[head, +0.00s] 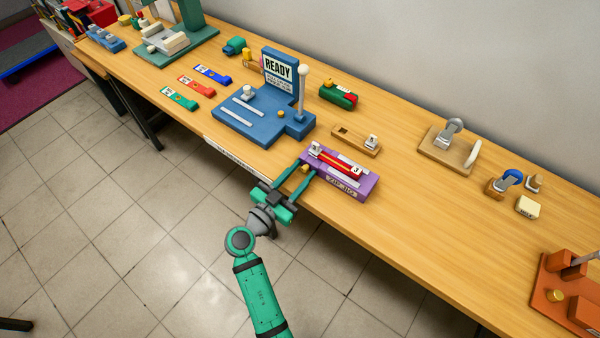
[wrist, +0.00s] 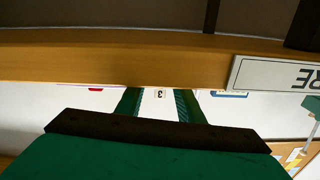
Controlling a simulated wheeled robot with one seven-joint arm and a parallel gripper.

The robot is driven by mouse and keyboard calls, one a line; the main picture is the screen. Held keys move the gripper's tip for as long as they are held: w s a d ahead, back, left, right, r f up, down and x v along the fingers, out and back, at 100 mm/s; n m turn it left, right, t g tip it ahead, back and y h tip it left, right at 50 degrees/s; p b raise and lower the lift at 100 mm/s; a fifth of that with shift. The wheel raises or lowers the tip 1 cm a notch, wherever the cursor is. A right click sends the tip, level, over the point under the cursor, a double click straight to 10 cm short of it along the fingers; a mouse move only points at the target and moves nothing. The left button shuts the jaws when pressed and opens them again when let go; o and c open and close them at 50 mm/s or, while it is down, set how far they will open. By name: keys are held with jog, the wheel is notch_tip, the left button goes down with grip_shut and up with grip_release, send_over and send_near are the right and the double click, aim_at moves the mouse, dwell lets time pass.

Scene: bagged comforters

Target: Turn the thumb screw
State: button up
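A purple fixture (head: 338,186) sits at the table's front edge in the head view. A red bar (head: 336,164) with a tag marked 3 lies on it. A small brass-coloured knob (head: 304,168), perhaps the thumb screw, shows at its left end. My gripper (head: 307,171) reaches up from the front, its two green fingers apart near this knob. I cannot tell whether they touch it. In the wrist view my gripper (wrist: 158,104) has its fingers apart, with the white tag marked 3 (wrist: 159,94) seen between them and no brass knob visible.
The wooden table edge (wrist: 120,60) crosses the wrist view close to my fingers. A blue READY stand (head: 258,122) is left of the purple fixture. A wooden block with a slot (head: 349,137) lies behind it. Bare tabletop (head: 430,215) lies to the right.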

jog(key=shift+s+d, duration=0.1)
jog(key=shift+d, duration=0.1)
jog(key=c, duration=0.4)
grip_shut()
jog(key=shift+a, duration=0.2)
jog(key=shift+a+n, duration=0.2)
jog(key=shift+n, duration=0.6)
jog(key=shift+s+n, duration=0.1)
jog(key=shift+n, duration=0.7)
jog(key=shift+d, duration=0.1)
jog(key=shift+o, duration=2)
grip_release()
